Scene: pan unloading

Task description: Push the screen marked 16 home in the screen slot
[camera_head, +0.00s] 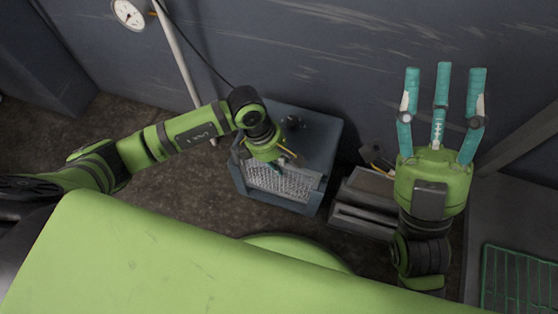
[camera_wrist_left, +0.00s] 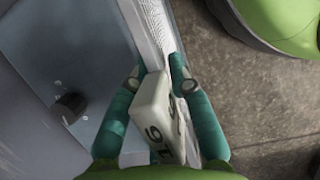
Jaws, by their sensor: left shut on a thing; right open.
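The blue-grey box-shaped machine (camera_head: 315,135) stands on the floor near the wall. A pale mesh screen (camera_head: 280,183) shows at its front, and its mesh runs along the machine's edge in the left wrist view (camera_wrist_left: 157,25). My left gripper (camera_head: 268,158) is over the machine's front edge. In the left wrist view, its teal fingers (camera_wrist_left: 160,85) are shut on the white tab marked 16 (camera_wrist_left: 155,115). The slot's inside and how deep the screen sits are hidden. My right gripper (camera_head: 442,80) is open and empty, right of the machine, fingers spread.
A black knob (camera_wrist_left: 69,106) is on the machine's top. A grey metal box (camera_head: 365,200) stands right of the machine. A green wire rack (camera_head: 518,280) lies at the lower right. A gauge (camera_head: 128,14) and pipe are by the wall. Bare floor lies left of the machine.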

